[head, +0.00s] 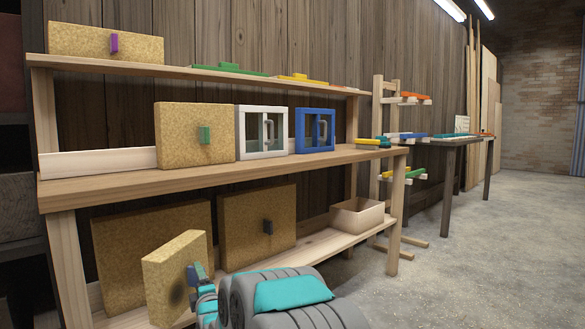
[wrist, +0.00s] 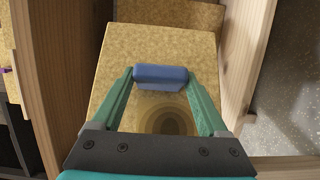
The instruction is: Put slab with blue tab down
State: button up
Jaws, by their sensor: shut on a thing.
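The slab with the blue tab (head: 170,277) is a speckled tan board, held upright and slightly turned in front of the lower shelf at the left of the head view. In the wrist view its face (wrist: 150,45) fills the middle, with the blue tab (wrist: 161,75) between the fingers. My gripper (head: 197,274) is shut on the blue tab. It also shows in the wrist view (wrist: 160,80). Whether the slab's bottom edge touches the shelf cannot be told.
On the lower shelf (head: 310,252) stand a large tan slab (head: 125,235), a dark-tabbed slab (head: 240,215) and an open box (head: 357,213). Above are a green-tabbed slab (head: 175,135), white (head: 240,140) and blue (head: 300,140) framed boxes, and a purple-tabbed slab (head: 80,42). Wooden posts (wrist: 247,45) flank the slab.

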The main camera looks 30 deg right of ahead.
jog(key=shift+w+d+r, duration=0.1)
jog(key=shift+r, duration=0.65)
